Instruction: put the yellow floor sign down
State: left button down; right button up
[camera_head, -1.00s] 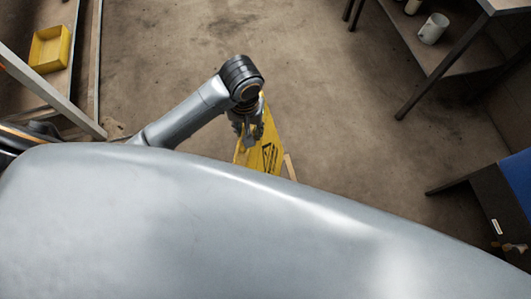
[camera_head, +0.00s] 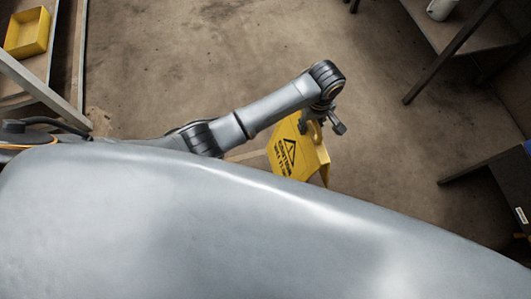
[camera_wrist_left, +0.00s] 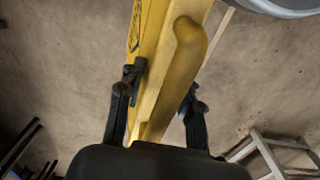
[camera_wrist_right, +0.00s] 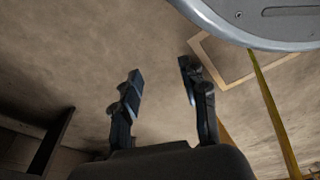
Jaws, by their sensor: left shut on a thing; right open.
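The yellow floor sign (camera_head: 292,153) with black warning print hangs from my left gripper (camera_head: 322,122) in the head view. My left gripper is shut on the sign near its top handle. In the left wrist view, the sign (camera_wrist_left: 158,60) runs between the two fingers of my left gripper (camera_wrist_left: 162,95). My right gripper (camera_wrist_right: 158,90) is open and empty in the right wrist view, over bare floor. The head view does not show my right gripper.
A yellow bin (camera_head: 28,33) sits on a shelf at the upper left. A dark-legged table (camera_head: 470,25) with a white mug (camera_head: 440,9) stands at the upper right. Another dark bench (camera_head: 490,172) stands at the right. The brown floor (camera_head: 220,60) between them is open.

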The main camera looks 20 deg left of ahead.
pick_arm(q)
jog(key=s+a+f+b, duration=0.3)
jog(key=s+a+f, duration=0.3)
jog(key=a+f, duration=0.5)
jog(key=shift+s+a+f, duration=0.25)
jog(key=shift+s+f, duration=0.15)
jog(key=shift+f, duration=0.4)
pick_arm(e)
jog(key=w+r, duration=0.4)
jog(key=r, duration=0.6)
jog(key=shift+w+a+t, duration=0.3)
jog(key=shift+t, duration=0.1)
pick_arm(q)
jog(key=c, duration=1.3)
grip_release()
jog(key=shift+f, duration=0.15)
jog(key=shift+c, duration=0.2)
jog(key=o, duration=0.4)
jog(key=shift+o, duration=0.2)
